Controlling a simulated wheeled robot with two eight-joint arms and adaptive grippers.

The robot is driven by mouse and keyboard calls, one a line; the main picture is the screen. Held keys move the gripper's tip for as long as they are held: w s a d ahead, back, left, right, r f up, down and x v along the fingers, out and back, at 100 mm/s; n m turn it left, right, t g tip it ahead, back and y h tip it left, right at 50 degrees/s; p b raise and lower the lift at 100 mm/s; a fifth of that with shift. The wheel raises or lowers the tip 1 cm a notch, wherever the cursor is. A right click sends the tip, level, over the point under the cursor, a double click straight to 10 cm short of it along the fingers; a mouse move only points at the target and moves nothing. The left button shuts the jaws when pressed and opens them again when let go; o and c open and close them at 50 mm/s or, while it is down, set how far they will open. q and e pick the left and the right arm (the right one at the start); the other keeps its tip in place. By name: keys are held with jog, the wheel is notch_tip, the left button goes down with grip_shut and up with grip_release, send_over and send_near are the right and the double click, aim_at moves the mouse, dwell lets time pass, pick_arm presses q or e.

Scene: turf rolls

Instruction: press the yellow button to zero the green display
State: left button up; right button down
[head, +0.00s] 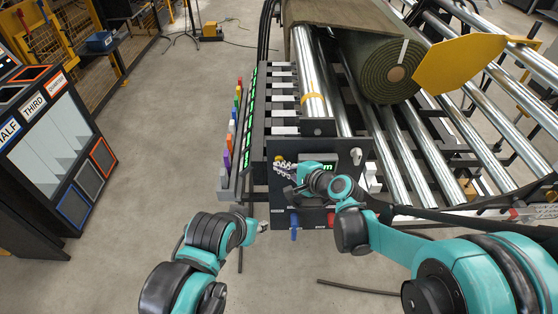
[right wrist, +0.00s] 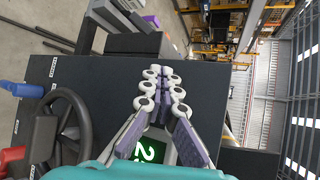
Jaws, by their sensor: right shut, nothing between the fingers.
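The black control panel (head: 345,205) faces me at the end of the roller machine. A small yellow spot, the yellow button (head: 279,158), shows at its upper left, right by the fingertips of my right gripper (head: 284,167). I cannot tell whether they touch. In the right wrist view my right gripper (right wrist: 172,75) is shut and empty over the panel face; the button is hidden there. The green display (head: 327,168) is partly covered by my right wrist. In the right wrist view the display (right wrist: 152,152) shows a lit 2, the rest hidden. My left gripper (head: 257,226) hangs low left of the panel.
A black handwheel (right wrist: 70,130) and blue knob (right wrist: 22,89) are on the panel. A turf roll (head: 385,68) lies on the rollers above, by a yellow plate (head: 455,62). Coloured blocks (head: 229,150) line the machine's left side. A sorting cabinet (head: 55,140) stands left across open floor.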

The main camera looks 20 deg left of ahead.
jog(key=shift+w+a, duration=0.1)
jog(key=shift+w, duration=0.25)
dwell(0.4)
jog(key=shift+s, duration=0.1)
jog(key=shift+s+d, duration=0.2)
jog(key=shift+s, duration=0.5)
jog(key=shift+s+d, duration=0.25)
jog(key=shift+s, duration=0.55)
jog(key=shift+s+d, duration=0.2)
jog(key=shift+s, duration=0.6)
jog(key=shift+s+d, duration=0.25)
jog(key=shift+s, duration=0.55)
